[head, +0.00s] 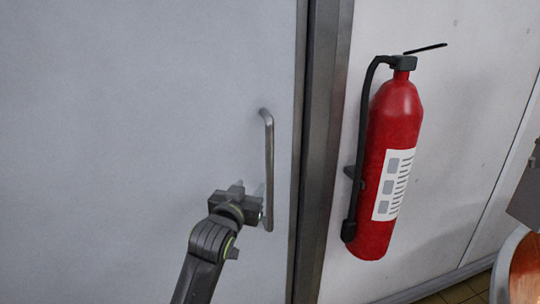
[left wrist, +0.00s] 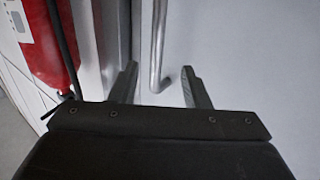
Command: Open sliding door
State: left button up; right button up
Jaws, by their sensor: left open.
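The sliding door (head: 150,110) is a large pale grey panel filling the left of the head view. Its metal bar handle (head: 269,160) stands upright near the door's right edge. In the left wrist view the handle (left wrist: 158,45) comes down between my two fingers, its lower end bending toward the door. My left gripper (head: 250,196) is at the lower part of the handle, with its jaws open; the left wrist view shows the fingers (left wrist: 157,82) apart on either side of the bar. I cannot tell whether either finger touches it. My right gripper is not in view.
A dark metal door frame post (head: 322,150) stands just right of the handle. A red fire extinguisher (head: 390,150) hangs on the white wall beyond it. A copper-coloured rounded thing (head: 522,275) shows at the lower right. Tiled floor (head: 460,292) shows below the wall.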

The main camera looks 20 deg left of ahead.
aim_at(268, 151)
pick_arm(q)
jog(key=shift+t, duration=0.3)
jog(key=w+r+p, duration=0.1)
jog(key=w, duration=0.4)
jog(key=w+r+p, duration=0.1)
jog(key=w, duration=0.3)
jog(key=w+r+p, duration=0.1)
jog(key=w, duration=0.4)
jog(key=shift+w+d+r, duration=0.1)
jog(key=shift+w+r, duration=0.05)
jog(key=shift+w, duration=0.15)
jog(key=shift+w+p, duration=0.35)
jog(key=shift+w, duration=0.75)
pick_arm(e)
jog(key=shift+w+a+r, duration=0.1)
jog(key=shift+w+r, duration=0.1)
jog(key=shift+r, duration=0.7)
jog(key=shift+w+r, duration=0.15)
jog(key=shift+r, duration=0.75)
pick_arm(q)
jog(key=shift+c, duration=0.2)
grip_shut()
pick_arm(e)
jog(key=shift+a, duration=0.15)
